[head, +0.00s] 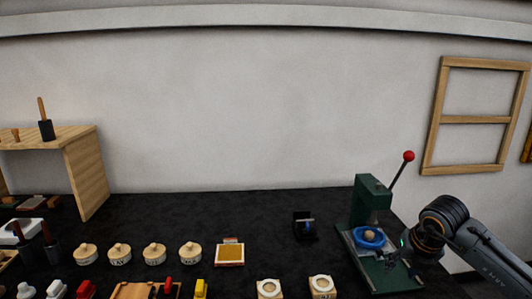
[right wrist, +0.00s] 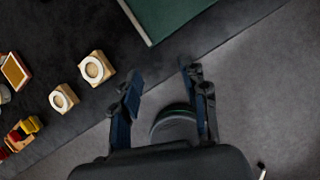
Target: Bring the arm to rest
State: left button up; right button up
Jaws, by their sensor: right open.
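My right arm comes in from the right in the head view, and its gripper (head: 404,262) is beside the green press (head: 374,190), at its right side. In the right wrist view the two fingers of this gripper (right wrist: 160,74) are spread, with nothing between them. The green base of the press also shows at the top of the right wrist view (right wrist: 168,14), beyond the fingertips. My left gripper is in neither view.
The press has a red-knobbed lever and a blue ring (head: 369,238). Several round wooden lidded pots (head: 119,254), a small wooden tray (head: 230,254) and a black holder (head: 304,227) stand on the dark table (head: 270,205). A wooden shelf (head: 88,175) stands left.

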jog(key=s+a+f+n+y, duration=0.1)
jog(key=s+a+n+y, duration=0.15)
jog(key=a+y, duration=1.25)
jog(key=s+a+r+m+t+y, duration=0.35)
jog(key=a+r+m+t, duration=0.4)
jog(key=a+r, duration=0.5)
jog(key=d+f+m+t+h, duration=0.3)
jog(key=d+m+t+h, duration=0.65)
jog(key=m+h, duration=0.5)
jog(key=s+d+f+m+g+h, duration=0.3)
jog(key=d+f+m+g, duration=0.15)
jog(key=f, duration=0.35)
jog(key=s+d+f+m+g+h, duration=0.3)
jog(key=d+f+m, duration=0.15)
jog(key=f, duration=0.35)
jog(key=s+a+f+m+g+y, duration=0.1)
jog(key=s+a+f+g, duration=0.1)
jog(key=s+f+g, duration=0.65)
jog(key=s+a+f+m+g+y, duration=0.15)
jog(key=s+f, duration=0.35)
jog(key=s, duration=0.8)
notch_tip(320, 180, down, 25)
jog(key=g, duration=0.2)
jog(key=s+d+f+g, duration=0.1)
jog(key=s+d+f, duration=0.2)
jog(key=s+f, duration=1.3)
jog(key=shift+s+d+f, duration=0.15)
jog(key=shift+s+f, duration=0.15)
jog(key=shift+s, duration=0.4)
